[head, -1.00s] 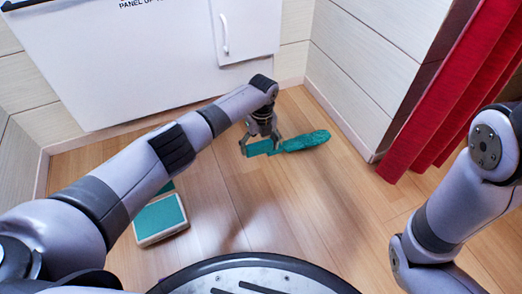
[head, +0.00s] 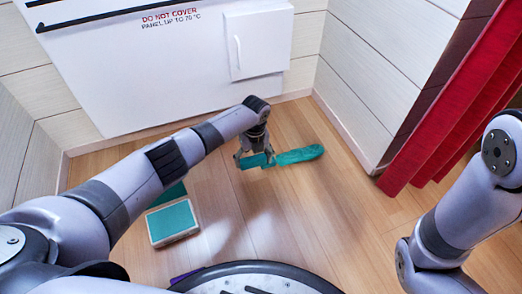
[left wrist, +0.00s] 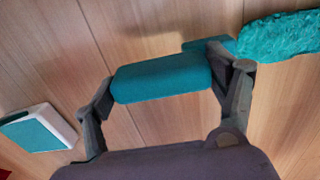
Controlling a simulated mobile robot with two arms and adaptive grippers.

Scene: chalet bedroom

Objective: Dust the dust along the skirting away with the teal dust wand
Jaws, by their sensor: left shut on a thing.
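The teal dust wand has a fluffy head (head: 300,156) and a smooth handle. My left gripper (head: 255,160) is shut on the handle, low over the wooden floor near the room's corner. The head points right, toward the right wall. In the left wrist view the handle (left wrist: 160,78) lies between both fingers and the fluffy head (left wrist: 282,36) sticks out at upper right. The pale skirting (head: 345,128) runs along the foot of the right wall. I cannot make out dust on it. My right arm shows at the right; its gripper is out of view.
A white heater panel (head: 150,70) marked "do not cover" is on the back wall. A teal-topped, white-edged box (head: 172,222) stands on the floor under my left arm. Red curtains (head: 440,110) hang at the right. A purple thing (head: 186,275) shows partly at the bottom.

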